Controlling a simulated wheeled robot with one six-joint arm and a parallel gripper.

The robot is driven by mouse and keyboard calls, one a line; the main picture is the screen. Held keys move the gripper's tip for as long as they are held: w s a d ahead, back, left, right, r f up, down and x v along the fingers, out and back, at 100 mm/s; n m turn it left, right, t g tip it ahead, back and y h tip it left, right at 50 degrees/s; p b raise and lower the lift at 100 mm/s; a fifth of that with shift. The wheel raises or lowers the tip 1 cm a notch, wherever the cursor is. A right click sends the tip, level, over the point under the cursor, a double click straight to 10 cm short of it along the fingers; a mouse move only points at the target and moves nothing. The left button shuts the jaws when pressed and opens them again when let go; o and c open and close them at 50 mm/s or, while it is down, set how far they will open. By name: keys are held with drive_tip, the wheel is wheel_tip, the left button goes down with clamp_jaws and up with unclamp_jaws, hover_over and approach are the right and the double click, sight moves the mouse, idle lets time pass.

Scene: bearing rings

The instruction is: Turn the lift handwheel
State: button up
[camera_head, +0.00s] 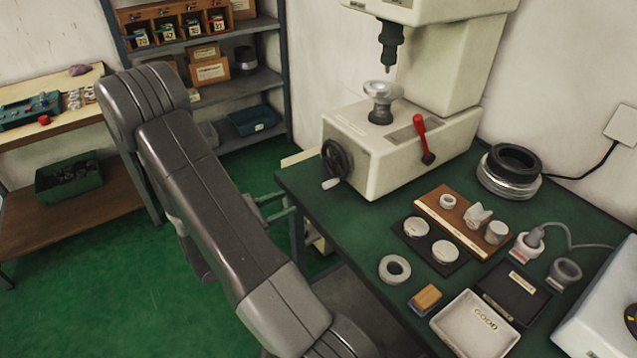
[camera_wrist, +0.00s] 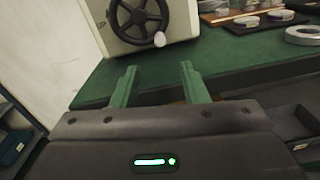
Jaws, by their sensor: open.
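The lift handwheel (camera_head: 336,160) is a dark spoked wheel on the left face of the cream machine base (camera_head: 377,170). Its pale crank knob (camera_head: 331,184) points down and to the left. In the wrist view the handwheel (camera_wrist: 139,20) is at the top, partly cut off, with the knob (camera_wrist: 160,39) at its lower right. My gripper (camera_wrist: 158,72) is open and empty, its two green fingers apart, below the wheel and not touching it. In the head view the gripper (camera_head: 284,207) is partly hidden behind my arm, beside the table's left edge.
A shelf rack (camera_head: 240,85) stands behind. The table edge lies close to my gripper; green floor is free to the left.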

sight(324, 187)
drive_tip(key=p+x, duration=0.1)
drive_tip(key=x, duration=1.1)
drive_tip(key=shift+w+d, duration=0.15)
clamp_jaws()
